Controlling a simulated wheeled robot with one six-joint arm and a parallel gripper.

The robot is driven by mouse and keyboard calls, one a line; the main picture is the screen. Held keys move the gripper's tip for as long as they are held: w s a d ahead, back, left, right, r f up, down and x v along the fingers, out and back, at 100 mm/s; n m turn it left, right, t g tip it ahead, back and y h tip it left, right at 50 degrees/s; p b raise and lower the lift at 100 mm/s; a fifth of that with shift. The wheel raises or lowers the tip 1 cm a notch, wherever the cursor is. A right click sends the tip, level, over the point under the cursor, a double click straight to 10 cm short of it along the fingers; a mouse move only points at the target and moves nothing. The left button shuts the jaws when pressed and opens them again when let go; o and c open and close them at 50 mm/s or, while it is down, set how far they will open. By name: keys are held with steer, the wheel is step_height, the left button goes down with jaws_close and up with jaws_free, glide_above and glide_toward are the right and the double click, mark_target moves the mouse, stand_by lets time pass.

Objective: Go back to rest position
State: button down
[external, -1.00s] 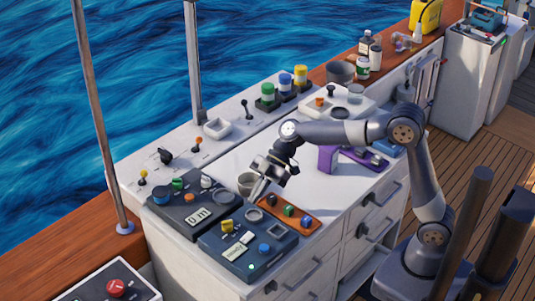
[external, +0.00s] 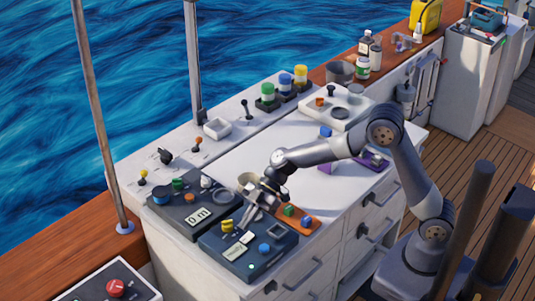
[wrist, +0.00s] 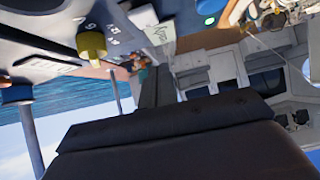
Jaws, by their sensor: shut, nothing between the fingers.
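My gripper (external: 250,215) is shut and empty. In the external view it points down and to the left over the dark blue control panel (external: 225,258) at the front of the white counter. Its tips are close to the panel's yellow knob (external: 227,225) and white switch (external: 247,237); I cannot tell whether they touch anything. In the wrist view the yellow knob (wrist: 92,43) and the white switch (wrist: 143,15) hang at the top, seen at a steep tilt. A big dark shape fills the bottom of that view.
A dark grey panel (external: 170,208) with a small display lies left of my gripper. An orange tray (external: 312,226) with small coloured blocks is just right of it, partly hidden.

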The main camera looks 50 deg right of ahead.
steer(key=b+v, duration=0.1)
steer(key=v, duration=0.6)
steer(key=shift+d+f+b, duration=0.15)
steer(key=shift+d+b, duration=0.2)
steer(key=shift+d, duration=0.2)
